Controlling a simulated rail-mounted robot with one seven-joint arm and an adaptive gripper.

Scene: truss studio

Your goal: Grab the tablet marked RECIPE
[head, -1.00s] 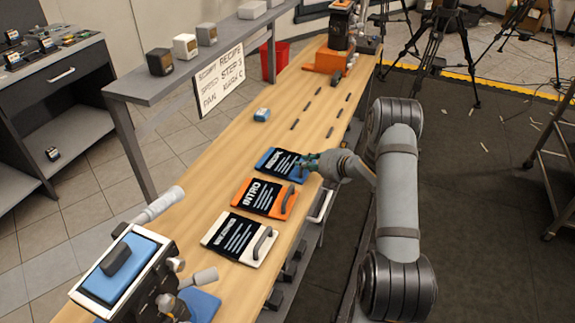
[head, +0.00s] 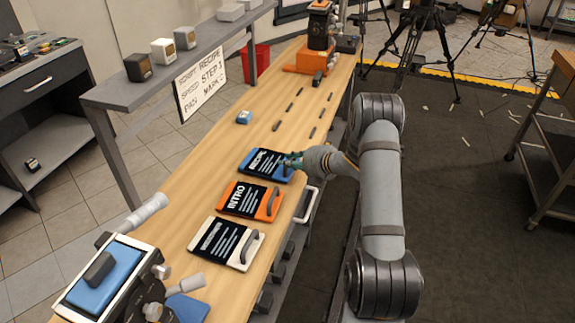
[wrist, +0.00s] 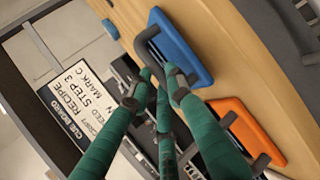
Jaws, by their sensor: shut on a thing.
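The blue tablet marked RECIPE (head: 262,165) lies at the right edge of the wooden bench, beyond two other tablets. My gripper (head: 291,162) is at its right side, where its handle is. In the wrist view, my green-fingered gripper (wrist: 160,88) is shut on the dark handle (wrist: 147,38) of the blue tablet (wrist: 182,48). The fingers partly hide the handle. I cannot tell whether the tablet is raised off the bench.
An orange tablet (head: 238,198) lies close beside it, then a white tablet (head: 217,243), both with handles. A small blue block (head: 244,117) stands beyond. The bench (head: 215,140) left of the tablets is clear.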

